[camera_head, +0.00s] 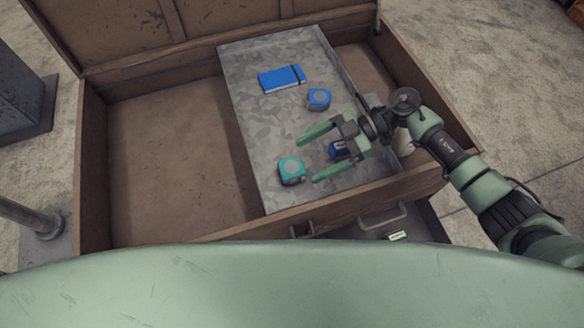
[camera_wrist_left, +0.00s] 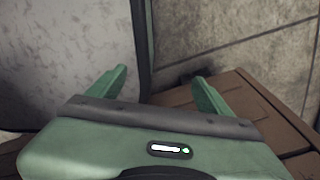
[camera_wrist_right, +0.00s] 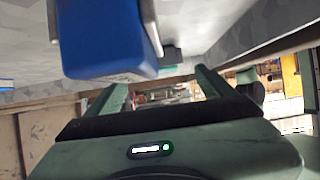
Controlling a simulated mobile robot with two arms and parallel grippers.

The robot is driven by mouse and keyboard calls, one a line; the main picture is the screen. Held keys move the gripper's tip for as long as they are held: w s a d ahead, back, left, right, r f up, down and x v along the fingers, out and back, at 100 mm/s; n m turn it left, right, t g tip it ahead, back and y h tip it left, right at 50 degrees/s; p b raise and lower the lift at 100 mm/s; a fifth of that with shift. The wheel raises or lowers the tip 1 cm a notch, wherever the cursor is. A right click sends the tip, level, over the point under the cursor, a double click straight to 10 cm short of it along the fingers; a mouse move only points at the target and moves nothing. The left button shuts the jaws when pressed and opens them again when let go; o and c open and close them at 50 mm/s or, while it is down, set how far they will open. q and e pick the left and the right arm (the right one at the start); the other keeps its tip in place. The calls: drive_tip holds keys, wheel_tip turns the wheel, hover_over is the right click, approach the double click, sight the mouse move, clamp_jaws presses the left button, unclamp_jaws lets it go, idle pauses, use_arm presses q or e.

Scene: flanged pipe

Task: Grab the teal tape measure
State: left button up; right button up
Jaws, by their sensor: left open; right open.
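The teal tape measure (camera_head: 291,171) rests on the grey metal tray (camera_head: 262,130) near its front edge. My right gripper (camera_head: 307,161) is open and empty over the tray. Its fingers point left, and the tape measure is just beyond the fingertips, close to the lower one. In the right wrist view, the open fingers (camera_wrist_right: 160,84) show with a small teal shape (camera_wrist_right: 171,55) beyond them, likely the tape measure. My left gripper (camera_wrist_left: 160,75) is open and empty in its wrist view, and is not in the head view.
A blue notebook (camera_head: 281,78) and a blue tape measure (camera_head: 319,98) lie farther back on the tray. Another blue object (camera_head: 338,150) is partly hidden by my right gripper; a large blue body (camera_wrist_right: 105,40) shows in the right wrist view. The wooden chest's left side (camera_head: 165,160) is empty.

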sight(291, 168)
drive_tip(key=b+x, duration=0.1)
drive_tip(key=x, duration=0.3)
drive_tip(key=shift+s+a, duration=0.1)
drive_tip(key=shift+a, duration=0.2)
drive_tip(key=c, duration=1.6)
drive_tip(key=shift+r, duration=0.1)
drive_tip(key=shift+c, duration=0.6)
drive_tip(key=shift+r, duration=0.1)
